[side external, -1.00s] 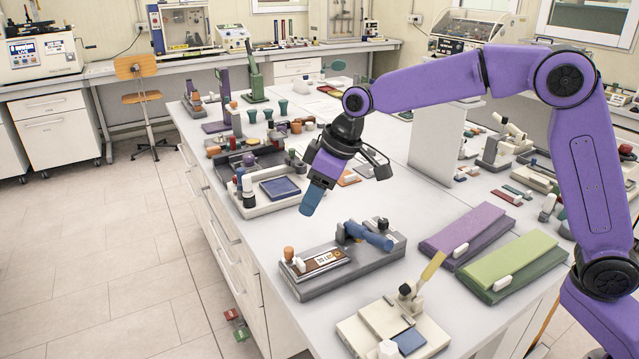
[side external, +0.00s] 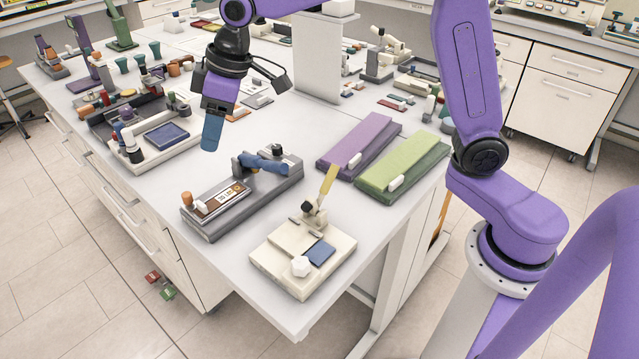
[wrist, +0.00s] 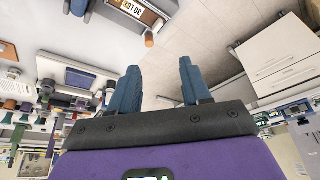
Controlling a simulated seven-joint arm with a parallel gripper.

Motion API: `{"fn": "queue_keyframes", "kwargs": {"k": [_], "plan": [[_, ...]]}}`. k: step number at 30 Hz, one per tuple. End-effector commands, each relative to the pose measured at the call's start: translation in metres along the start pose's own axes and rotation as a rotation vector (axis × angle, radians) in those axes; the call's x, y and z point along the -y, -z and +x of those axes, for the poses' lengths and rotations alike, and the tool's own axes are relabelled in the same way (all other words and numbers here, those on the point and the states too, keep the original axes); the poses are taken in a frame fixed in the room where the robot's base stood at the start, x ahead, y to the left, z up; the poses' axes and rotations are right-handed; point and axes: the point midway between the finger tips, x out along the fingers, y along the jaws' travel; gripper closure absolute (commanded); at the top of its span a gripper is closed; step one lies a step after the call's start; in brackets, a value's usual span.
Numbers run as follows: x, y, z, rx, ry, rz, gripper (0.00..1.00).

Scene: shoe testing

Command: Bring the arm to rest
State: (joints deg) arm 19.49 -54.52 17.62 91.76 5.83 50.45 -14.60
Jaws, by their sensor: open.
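My gripper (side external: 211,135) hangs above the white bench top, fingers pointing down, in the side external view. In the wrist view its two blue fingers (wrist: 160,88) stand well apart with nothing between them. The gripper is open and empty. It is behind a grey test device (side external: 243,195) with a blue lever and an orange knob, and to the right of a tray holding a blue pad (side external: 167,137). My purple arm reaches in from the right, and its upper bend is partly cut off by the picture's top edge.
A cream device (side external: 303,262) with a yellow strip stands at the near bench corner. A purple board (side external: 358,145) and a green board (side external: 403,166) lie to the right. Several small parts crowd the bench's far left. Bare white bench top (side external: 290,120) lies right of my gripper.

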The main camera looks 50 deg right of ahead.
Motion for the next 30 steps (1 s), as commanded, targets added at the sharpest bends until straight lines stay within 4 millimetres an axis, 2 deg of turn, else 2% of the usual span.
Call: {"fn": "queue_keyframes", "kwargs": {"k": [6,12,18,21,25,30], "plan": [[0.051,-0.079,-0.02,0.088,0.035,-0.067,0.52],[0.086,-0.163,-0.035,0.171,0.053,-0.134,0.52],[0.107,-0.253,-0.048,0.251,0.058,-0.204,0.52],[0.112,-0.291,-0.052,0.284,0.057,-0.234,0.52],[0.114,-0.326,-0.055,0.314,0.053,-0.263,0.52],[0.115,-0.344,-0.056,0.331,0.05,-0.278,0.52]]}}
